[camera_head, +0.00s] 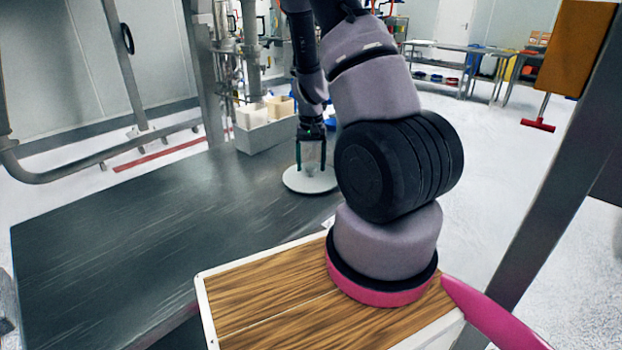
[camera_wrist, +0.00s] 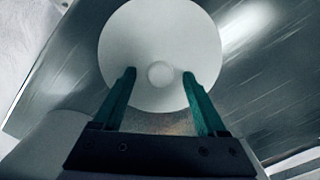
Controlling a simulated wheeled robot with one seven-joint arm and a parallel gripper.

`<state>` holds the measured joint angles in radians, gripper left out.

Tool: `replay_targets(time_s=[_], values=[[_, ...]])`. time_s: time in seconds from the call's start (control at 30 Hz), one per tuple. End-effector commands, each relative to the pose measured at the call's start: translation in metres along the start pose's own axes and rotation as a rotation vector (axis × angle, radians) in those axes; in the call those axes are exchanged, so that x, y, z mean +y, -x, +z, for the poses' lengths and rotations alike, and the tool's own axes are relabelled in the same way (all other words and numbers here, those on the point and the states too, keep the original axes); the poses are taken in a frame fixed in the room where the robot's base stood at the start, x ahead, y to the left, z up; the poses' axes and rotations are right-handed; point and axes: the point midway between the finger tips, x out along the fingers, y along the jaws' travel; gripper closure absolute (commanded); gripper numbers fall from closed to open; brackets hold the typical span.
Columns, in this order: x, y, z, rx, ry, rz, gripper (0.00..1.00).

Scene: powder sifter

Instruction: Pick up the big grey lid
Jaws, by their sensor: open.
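The big grey lid (camera_head: 297,183) is a pale round disc lying on the dark metal table, right of its middle in the head view. My gripper (camera_head: 311,165) is over the lid, pointing down. Its two green fingers (camera_wrist: 160,75) are apart, one on each side of the knob in the wrist view. Nothing is held. The exact height of the fingertips above the lid is hard to tell.
The dark table (camera_head: 130,245) is clear to the left. A pale grey bin (camera_head: 262,133) with lighter containers stands at the table's back, behind the gripper. A metal post (camera_head: 206,80) and pipework rise at the back left. A slanted grey post (camera_head: 555,170) stands at the right.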

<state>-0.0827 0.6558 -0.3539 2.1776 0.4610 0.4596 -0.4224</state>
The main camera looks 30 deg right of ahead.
Motion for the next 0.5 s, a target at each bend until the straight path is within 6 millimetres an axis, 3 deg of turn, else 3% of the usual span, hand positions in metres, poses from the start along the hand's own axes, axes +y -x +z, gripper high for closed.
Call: replay_targets(time_s=[0.27, 0.33, 0.47, 0.5], values=[[-0.0004, -0.0054, -0.0001, 0.001, 0.0, 0.0, 0.25], [-0.0004, -0.0053, -0.0001, 0.001, 0.0, 0.0, 0.44], [-0.0004, -0.0053, 0.0, 0.001, 0.0, 0.0, 0.94], [-0.0004, -0.0053, 0.0, 0.0, 0.0, 0.0, 1.0]])
